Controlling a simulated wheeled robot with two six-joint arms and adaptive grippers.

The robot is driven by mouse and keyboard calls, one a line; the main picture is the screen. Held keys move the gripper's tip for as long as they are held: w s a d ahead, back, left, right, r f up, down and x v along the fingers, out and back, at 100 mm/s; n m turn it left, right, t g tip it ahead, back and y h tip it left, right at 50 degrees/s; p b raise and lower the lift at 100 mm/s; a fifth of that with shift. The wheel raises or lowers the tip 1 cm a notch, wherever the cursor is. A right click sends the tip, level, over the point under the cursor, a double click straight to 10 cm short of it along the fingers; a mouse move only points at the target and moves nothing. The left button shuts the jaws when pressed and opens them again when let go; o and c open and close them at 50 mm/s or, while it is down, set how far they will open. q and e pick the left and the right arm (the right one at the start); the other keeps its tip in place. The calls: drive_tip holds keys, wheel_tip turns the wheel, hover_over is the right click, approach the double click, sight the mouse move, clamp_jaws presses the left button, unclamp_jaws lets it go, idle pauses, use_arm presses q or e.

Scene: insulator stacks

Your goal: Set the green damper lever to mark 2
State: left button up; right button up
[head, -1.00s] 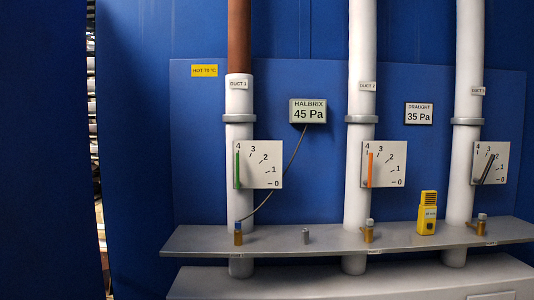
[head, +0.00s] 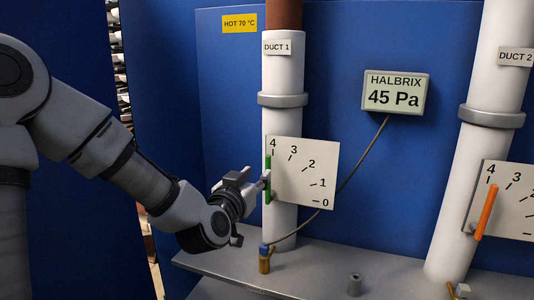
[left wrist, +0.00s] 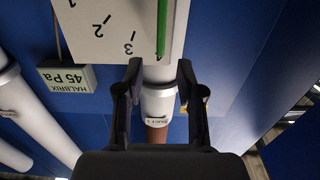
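The green damper lever (head: 268,180) stands upright at mark 4 on the white scale plate (head: 312,170) of Duct 1. In the left wrist view, which is upside down, the lever (left wrist: 162,30) runs down from the top edge, its tip close to the gap between my fingertips. In the left wrist view my left gripper (left wrist: 159,68) is open, with a fingertip to each side of the lever's line and a gap on both sides. My right gripper is not in view.
The Halbrix display (head: 395,93) reads 45 Pa, and its cable runs down to a brass fitting (head: 265,262) on the grey shelf (head: 310,275). A yellow "HOT 70 °C" sign (head: 239,23) hangs beside the brown pipe (head: 284,14). An orange lever (head: 486,212) is on Duct 2.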

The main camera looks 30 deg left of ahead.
sight(267, 163)
use_arm(q)
drive_tip(key=p+x, duration=0.2)
drive_tip(key=x, duration=0.6)
drive_tip(key=shift+w+r+p, duration=0.15)
drive_tip(key=shift+r+p, duration=0.05)
drive_tip(key=shift+p, duration=0.2)
drive_tip(key=shift+w+a, duration=0.1)
drive_tip(key=shift+w, duration=0.15)
drive_tip(key=shift+a, duration=0.1)
drive_tip(key=shift+s, duration=0.1)
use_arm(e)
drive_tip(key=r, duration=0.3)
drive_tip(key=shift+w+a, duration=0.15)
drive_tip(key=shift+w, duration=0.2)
use_arm(q)
drive_tip(key=shift+f, duration=0.1)
clamp_jaws()
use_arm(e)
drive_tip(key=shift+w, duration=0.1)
